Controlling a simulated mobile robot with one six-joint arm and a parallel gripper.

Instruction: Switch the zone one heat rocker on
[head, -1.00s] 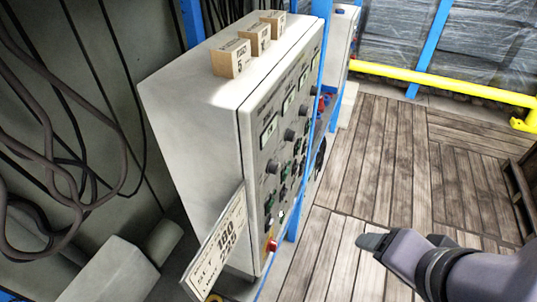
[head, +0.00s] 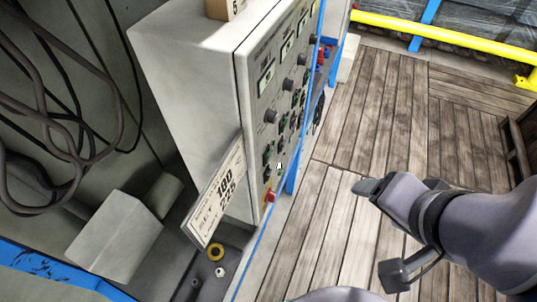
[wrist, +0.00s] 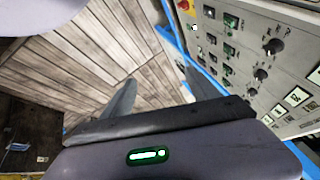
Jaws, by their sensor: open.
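A grey control cabinet (head: 188,90) stands left of centre in the head view. Its front panel (head: 262,105) carries displays, black knobs and small rocker switches (head: 267,155), seen at a steep angle. In the wrist view the panel (wrist: 285,85) is at the upper right, with green and black rockers (wrist: 230,21). The labels are too small to read, so I cannot tell which rocker is zone one heat or how it is set. My gripper (head: 367,187) is open and empty, right of the panel and apart from it. Its two fingers (wrist: 160,95) show in the wrist view.
A tag plate (head: 218,195) sticks out beside the cabinet's lower front edge. A red button (head: 271,196) is low on the panel. Wooden flooring (head: 370,110) is clear on the right; a yellow rail (head: 430,31) runs behind.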

